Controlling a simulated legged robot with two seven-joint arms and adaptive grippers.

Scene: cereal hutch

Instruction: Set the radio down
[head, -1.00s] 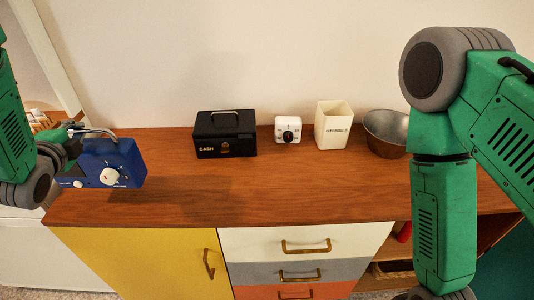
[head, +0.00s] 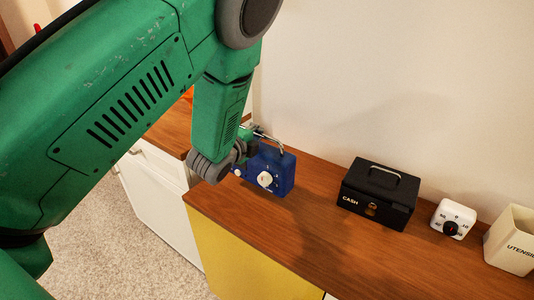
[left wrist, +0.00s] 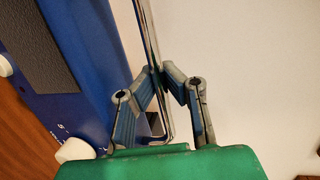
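The blue radio (head: 270,172) with a white dial and metal handle is over the left end of the wooden counter (head: 310,215) in the head view. It looks upright. I cannot tell for sure whether its base touches the wood. My left gripper (head: 258,138) is at the top of the radio. In the left wrist view, the fingers of my left gripper (left wrist: 158,82) close on the metal handle, with the radio's blue body (left wrist: 75,60) beside them at left. My right gripper is not in view.
The black cash box (head: 377,192) stands to the right of the radio, with bare counter between them. Farther right are a white timer (head: 453,218) and a cream utensil holder (head: 512,242). The wall is behind. A white cabinet (head: 155,185) is at left.

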